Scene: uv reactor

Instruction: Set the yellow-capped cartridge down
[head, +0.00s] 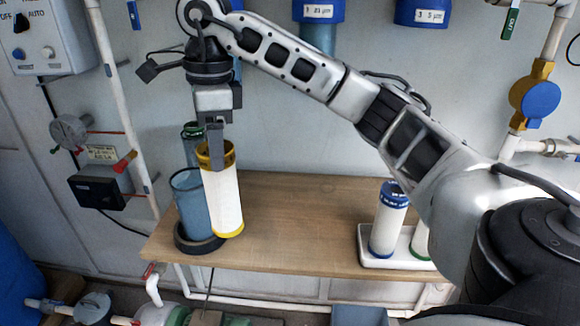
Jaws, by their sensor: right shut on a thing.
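The yellow-capped cartridge (226,205) is a white cylinder with yellow at both ends. It is nearly upright, tilted slightly, over the left part of the wooden table (300,215). My right gripper (216,160) comes down from above and is shut on its upper rim. I cannot tell whether its lower end touches the table. My left gripper is not in view.
A blue see-through cylinder (187,207) stands in a black ring (197,244) just left of the cartridge, with a green-topped one (191,133) behind. A white tray (372,252) at right holds a blue-capped cartridge (388,222) and a green-ended one (420,242). The table middle is clear.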

